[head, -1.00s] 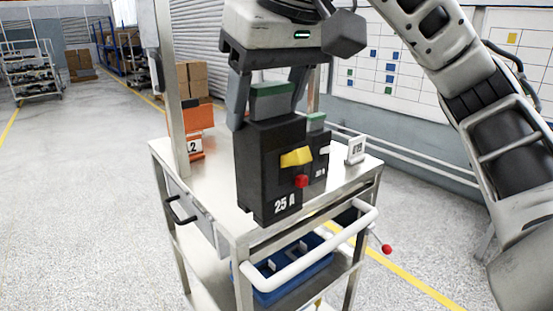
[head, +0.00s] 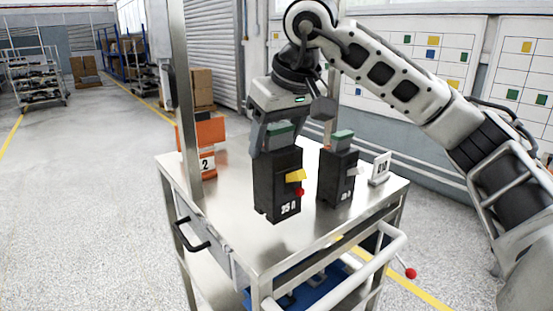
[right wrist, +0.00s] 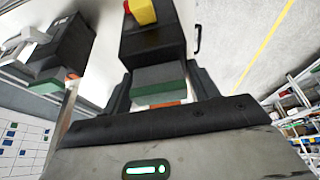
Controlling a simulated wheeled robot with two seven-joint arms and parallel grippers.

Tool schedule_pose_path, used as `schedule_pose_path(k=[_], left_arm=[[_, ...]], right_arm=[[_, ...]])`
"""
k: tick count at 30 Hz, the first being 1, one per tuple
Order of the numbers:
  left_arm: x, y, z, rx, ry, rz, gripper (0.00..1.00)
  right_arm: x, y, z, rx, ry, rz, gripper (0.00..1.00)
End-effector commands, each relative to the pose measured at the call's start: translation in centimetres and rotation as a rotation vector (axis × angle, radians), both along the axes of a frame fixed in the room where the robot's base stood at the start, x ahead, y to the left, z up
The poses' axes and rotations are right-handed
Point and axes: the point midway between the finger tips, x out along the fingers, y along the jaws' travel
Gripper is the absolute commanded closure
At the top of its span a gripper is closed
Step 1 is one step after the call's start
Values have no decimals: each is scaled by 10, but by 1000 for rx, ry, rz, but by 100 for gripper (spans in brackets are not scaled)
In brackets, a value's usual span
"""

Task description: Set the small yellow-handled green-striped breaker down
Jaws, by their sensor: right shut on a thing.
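The yellow-handled breaker (head: 276,185) is a black block marked 25 A, with a green-striped grey top, a yellow lever and a red button. My right gripper (head: 278,130) is shut on its top from above and holds it upright over the steel cart top (head: 235,215). I cannot tell whether its base touches the surface. In the right wrist view the breaker (right wrist: 155,45) sits between the fingers (right wrist: 163,88). My left gripper is not in view.
A second black breaker (head: 338,178) with a pale lever stands close on the right. A white tag (head: 381,167) is beyond it. An orange item with a number 2 sign (head: 207,164) is at back left. A post (head: 180,100) rises at the left. A white rail (head: 345,275) runs in front.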

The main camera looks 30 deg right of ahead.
Motion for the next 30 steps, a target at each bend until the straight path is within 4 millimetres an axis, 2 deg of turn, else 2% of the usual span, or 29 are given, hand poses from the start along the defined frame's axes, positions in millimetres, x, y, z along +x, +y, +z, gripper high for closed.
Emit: schedule_pose_path(k=[8, 15, 27, 28, 30], left_arm=[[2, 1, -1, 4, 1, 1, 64], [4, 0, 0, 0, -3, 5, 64], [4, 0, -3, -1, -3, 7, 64], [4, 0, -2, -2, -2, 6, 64], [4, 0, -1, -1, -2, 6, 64]], right_arm=[[13, -10, -18, 2, -3, -1, 100], [15, -11, -49, 1, -4, -1, 100], [15, -11, -54, 2, -6, -1, 100], [15, -11, -56, 1, -2, -1, 38], [15, -11, -55, 1, -2, -1, 19]])
